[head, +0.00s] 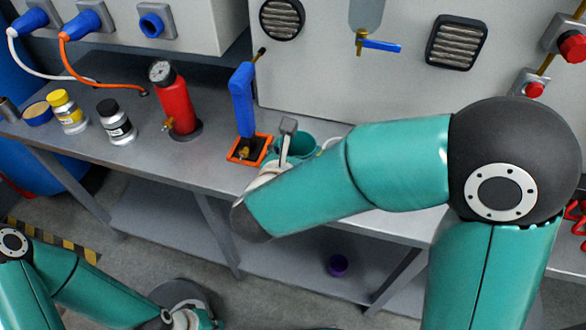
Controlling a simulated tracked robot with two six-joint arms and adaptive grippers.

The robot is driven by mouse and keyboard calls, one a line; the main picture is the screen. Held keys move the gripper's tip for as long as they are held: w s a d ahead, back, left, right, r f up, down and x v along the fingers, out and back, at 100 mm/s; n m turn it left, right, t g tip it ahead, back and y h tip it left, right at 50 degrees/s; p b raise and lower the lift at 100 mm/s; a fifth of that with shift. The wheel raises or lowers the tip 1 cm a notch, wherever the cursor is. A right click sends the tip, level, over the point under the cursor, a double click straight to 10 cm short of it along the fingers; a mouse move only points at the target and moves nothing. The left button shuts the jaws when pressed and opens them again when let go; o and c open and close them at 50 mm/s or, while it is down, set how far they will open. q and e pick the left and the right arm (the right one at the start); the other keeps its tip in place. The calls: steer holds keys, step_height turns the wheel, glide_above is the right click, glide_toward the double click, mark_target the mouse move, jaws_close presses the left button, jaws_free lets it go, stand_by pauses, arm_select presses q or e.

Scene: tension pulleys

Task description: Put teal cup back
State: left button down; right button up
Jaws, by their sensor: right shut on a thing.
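The teal cup (300,144) is at the bench's front part, right of the orange-framed square pad. Its open rim faces up, and my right arm hides its lower part. My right gripper (287,143) is at the cup's left side, with one grey finger at its rim; it is shut on the cup. Whether the cup touches the bench is hidden. My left gripper (190,318) is low at the bottom edge, away from the bench, and its fingers are cut off or hidden.
On the metal bench (205,160) stand a blue-handled tool (243,100) on the orange-framed pad (236,155), a red cylinder with gauge (175,100), and yellow-lidded (68,112) and black-lidded (116,124) jars. A blue-levered tap (378,45) hangs behind.

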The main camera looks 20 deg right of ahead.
steer(key=shift+f+b, duration=0.35)
steer(key=shift+f, duration=2.2)
steer(key=shift+f, duration=0.15)
steer(key=o, duration=1.2)
